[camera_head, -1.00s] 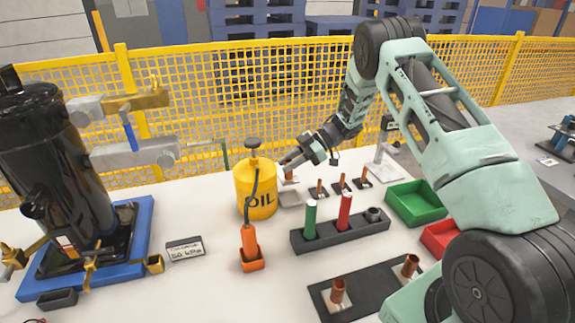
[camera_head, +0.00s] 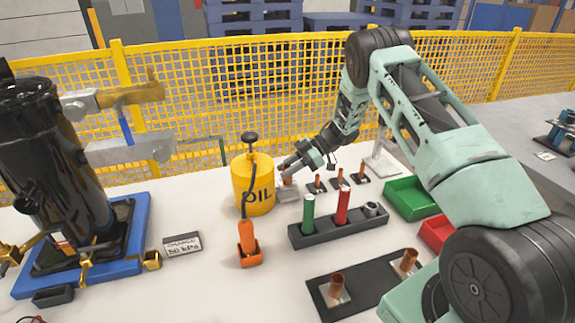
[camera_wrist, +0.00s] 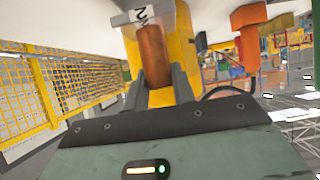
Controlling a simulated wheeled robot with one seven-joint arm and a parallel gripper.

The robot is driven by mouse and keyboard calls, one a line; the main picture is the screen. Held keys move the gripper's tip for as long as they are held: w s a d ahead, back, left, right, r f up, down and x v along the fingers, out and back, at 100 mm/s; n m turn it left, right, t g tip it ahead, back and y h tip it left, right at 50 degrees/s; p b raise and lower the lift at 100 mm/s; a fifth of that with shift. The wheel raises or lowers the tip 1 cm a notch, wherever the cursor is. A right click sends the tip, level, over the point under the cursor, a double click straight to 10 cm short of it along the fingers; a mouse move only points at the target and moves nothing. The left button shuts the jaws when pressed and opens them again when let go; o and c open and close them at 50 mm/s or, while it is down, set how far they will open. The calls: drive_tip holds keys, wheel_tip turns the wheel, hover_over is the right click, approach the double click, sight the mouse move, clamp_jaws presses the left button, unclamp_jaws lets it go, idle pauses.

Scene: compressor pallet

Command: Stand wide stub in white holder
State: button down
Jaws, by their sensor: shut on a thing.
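My gripper (camera_head: 284,169) is shut on a copper stub (camera_head: 288,180), beside the yellow oil can. The stub also shows in the wrist view (camera_wrist: 154,58), between my two fingers. A pale grey-white holder block (camera_head: 287,193) is directly under the stub. In the wrist view, this block (camera_wrist: 140,16), marked 2, meets the stub's far end. I cannot tell whether the stub is inside the holder or only touching it. The stub looks about upright in the head view.
Thinner copper stubs (camera_head: 340,179) stand in a row right of the holder. A dark rack (camera_head: 325,236) holds green and red cylinders. Two wide copper pipes stand on a black mat (camera_head: 368,287). The oil can (camera_head: 243,183) is close on the left. Green bin (camera_head: 415,212) is right.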

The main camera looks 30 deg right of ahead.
sight(288, 180)
drive_tip(key=shift+f+b, duration=0.55)
drive_tip(key=shift+f, duration=1.1)
drive_tip(key=shift+f+b, duration=0.3)
drive_tip(key=shift+f, duration=0.3)
drive_tip(key=c, duration=1.1)
unclamp_jaws()
drive_tip(key=b+v, duration=0.1)
drive_tip(key=v, duration=1.6)
drive_tip(key=shift+d+r, duration=0.1)
drive_tip(key=shift+d, duration=0.05)
